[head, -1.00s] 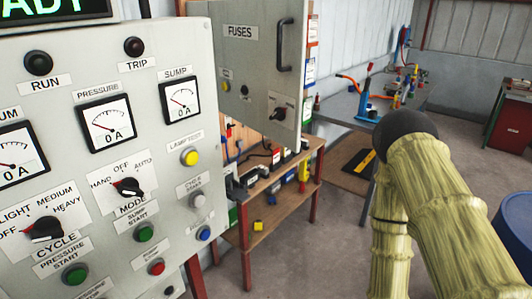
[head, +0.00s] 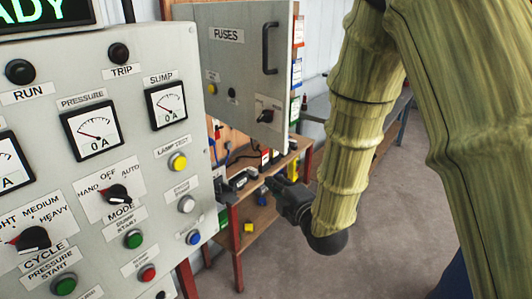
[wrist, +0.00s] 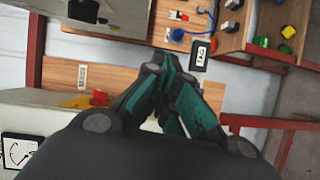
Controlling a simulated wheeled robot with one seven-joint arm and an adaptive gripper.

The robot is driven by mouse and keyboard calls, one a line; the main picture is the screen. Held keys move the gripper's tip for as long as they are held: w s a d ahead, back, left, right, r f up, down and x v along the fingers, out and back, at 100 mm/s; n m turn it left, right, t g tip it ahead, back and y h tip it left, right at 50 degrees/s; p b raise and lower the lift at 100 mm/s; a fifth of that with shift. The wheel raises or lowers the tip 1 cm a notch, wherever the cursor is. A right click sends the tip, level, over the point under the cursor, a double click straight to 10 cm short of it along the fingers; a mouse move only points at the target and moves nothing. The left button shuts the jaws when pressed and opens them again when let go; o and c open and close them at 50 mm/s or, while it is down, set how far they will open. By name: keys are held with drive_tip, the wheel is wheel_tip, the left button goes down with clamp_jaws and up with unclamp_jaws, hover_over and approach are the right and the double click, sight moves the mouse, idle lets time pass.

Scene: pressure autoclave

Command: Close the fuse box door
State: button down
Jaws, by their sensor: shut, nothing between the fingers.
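The grey fuse box door (head: 222,72) is in the upper middle of the head view, with a FUSES label, a black handle (head: 269,48) and a black rotary switch (head: 266,115). It looks swung out, standing at an angle in front of a wooden board; the space behind it is mostly hidden. My gripper (head: 273,184) is shut and empty, below the door's lower right corner in the picture and apart from the handle. In the wrist view, the dark green fingers of my gripper (wrist: 172,90) are together, with nothing between them.
A grey control panel (head: 105,235) with gauges, knobs and buttons fills the left of the head view. A wooden bench (head: 240,197) with red legs and small electrical parts stands below the door. The floor (head: 400,240) at right looks clear.

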drive_tip(key=w+a+r+n+y+p, duration=0.1)
drive_tip(key=w+a+r+p, duration=0.2)
drive_tip(key=w+p, duration=0.4)
drive_tip(key=shift+w, duration=2.4)
drive_tip(key=shift+d, duration=0.1)
